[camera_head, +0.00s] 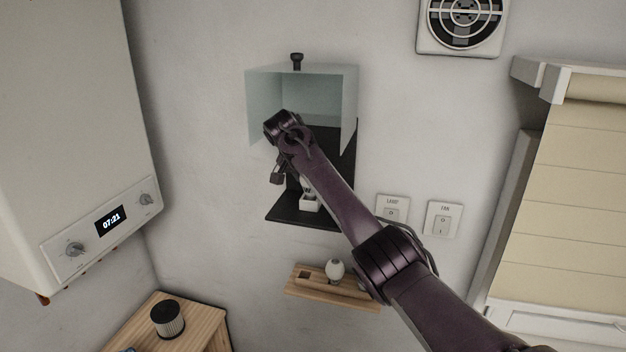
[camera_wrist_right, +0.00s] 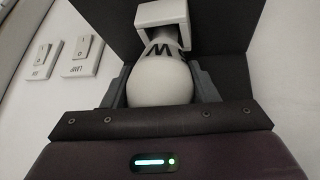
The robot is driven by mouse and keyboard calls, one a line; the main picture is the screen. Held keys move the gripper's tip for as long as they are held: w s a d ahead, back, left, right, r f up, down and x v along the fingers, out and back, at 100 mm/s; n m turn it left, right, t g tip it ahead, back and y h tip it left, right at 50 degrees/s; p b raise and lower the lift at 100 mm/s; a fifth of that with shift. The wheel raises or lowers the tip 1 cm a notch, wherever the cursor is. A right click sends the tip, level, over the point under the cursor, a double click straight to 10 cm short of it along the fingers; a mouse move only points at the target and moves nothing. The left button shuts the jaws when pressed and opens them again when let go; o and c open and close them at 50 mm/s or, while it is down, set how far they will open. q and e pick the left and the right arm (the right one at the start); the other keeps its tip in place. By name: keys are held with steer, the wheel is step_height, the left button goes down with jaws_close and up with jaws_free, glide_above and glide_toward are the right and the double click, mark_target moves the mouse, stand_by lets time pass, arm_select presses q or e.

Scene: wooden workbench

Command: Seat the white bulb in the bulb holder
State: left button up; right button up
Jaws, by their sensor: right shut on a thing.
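My right gripper (camera_wrist_right: 160,88) is shut on the white bulb (camera_wrist_right: 160,80), with one grey finger on each side of its round globe. The bulb's neck, marked with a dark W, points at the white bulb holder (camera_wrist_right: 162,13) and meets or overlaps its edge; I cannot tell whether it is inside. In the head view the holder (camera_head: 310,203) stands on the dark base of a wall fixture. My right gripper (camera_head: 283,170) is at the fixture, partly hidden by my own arm. My left gripper is not in view.
A clear cover (camera_head: 350,105) surrounds the fixture's upper part, close to my arm. Below, a wooden shelf (camera_head: 300,292) carries another pale bulb (camera_head: 335,269). Lamp (camera_head: 391,209) and fan (camera_head: 443,220) switches are to the right. A boiler (camera_head: 75,130) hangs at the left.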

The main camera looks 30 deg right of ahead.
steer(key=shift+f, duration=0.5)
stand_by(0.3)
steer(key=o, duration=1.1)
steer(key=shift+c, duration=0.2)
steer(key=shift+r, duration=0.1)
steer(key=shift+a+r+b, duration=0.2)
steer(key=shift+r+b, duration=0.05)
steer(key=shift+b, duration=0.1)
steer(key=b+v, duration=0.3)
steer(key=v, duration=0.4)
